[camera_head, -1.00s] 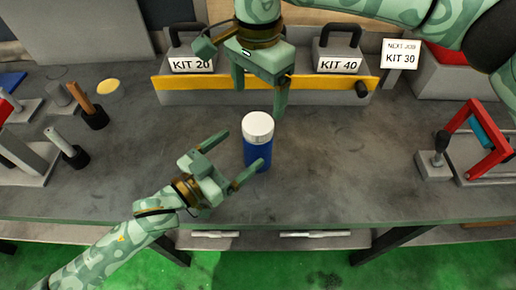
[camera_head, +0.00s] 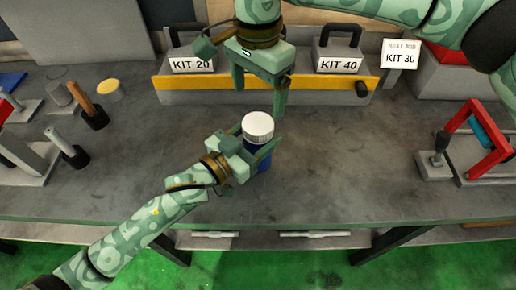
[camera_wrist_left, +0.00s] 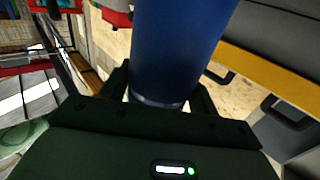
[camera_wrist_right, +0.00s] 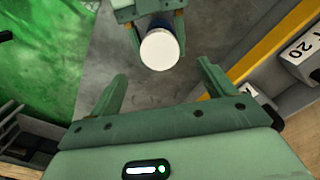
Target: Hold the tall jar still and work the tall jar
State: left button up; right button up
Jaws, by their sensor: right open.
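The tall jar (camera_head: 258,127) stands upright on the bench, with a blue body and a white lid. Its blue body fills the middle of the left wrist view (camera_wrist_left: 175,45). My left gripper (camera_head: 255,150) has one finger on each side of the jar's body and is shut on it. My right gripper (camera_head: 260,100) is open and empty above and behind the jar, fingers pointing down. In the right wrist view the white lid (camera_wrist_right: 160,49) shows beyond the open fingers, with the left gripper's fingers flanking it.
A grey rack with a yellow stripe (camera_head: 200,83) holds KIT 20 (camera_head: 192,65) and KIT 40 (camera_head: 338,65) boxes behind the jar. A KIT 30 sign (camera_head: 398,57) stands right. A red-framed fixture (camera_head: 490,150) is at far right. The bench right of the jar is clear.

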aim_at(258, 123)
pick_arm(q)
grip_shut()
pick_arm(e)
jog(key=shift+f, duration=0.1)
jog(key=shift+f, duration=3.95)
